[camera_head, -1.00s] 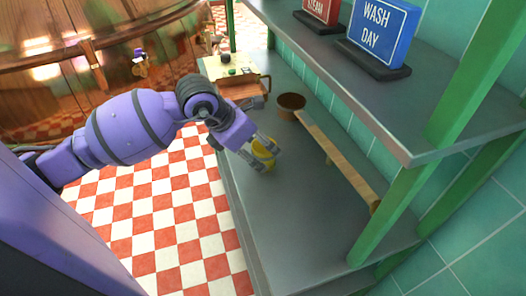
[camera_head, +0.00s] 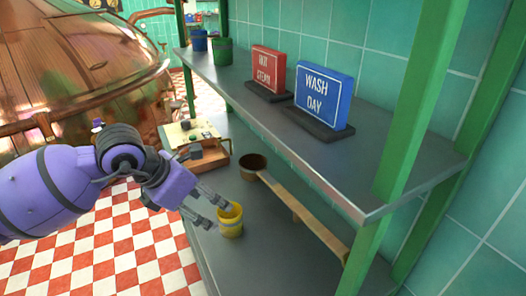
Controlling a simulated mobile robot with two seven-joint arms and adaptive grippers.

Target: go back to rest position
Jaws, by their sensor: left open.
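My left gripper (camera_head: 216,214) comes in from the left over the grey lower shelf (camera_head: 275,262). Its two fingers are spread apart, with nothing held between them. A small yellow cup (camera_head: 231,226) stands upright on the shelf just right of the fingertips. The fingertips are very close to the cup's left side; I cannot tell whether they touch it. My purple left arm (camera_head: 45,190) is bent at the wrist. My right gripper does not show.
A brown bowl-like ladle (camera_head: 252,172) with a long wooden handle (camera_head: 310,220) lies behind the cup. A box with controls (camera_head: 204,155) stands farther back. The upper shelf (camera_head: 375,165) holds a red sign (camera_head: 266,70), a blue sign (camera_head: 324,95) and cups. Green posts (camera_head: 420,110) rise at right.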

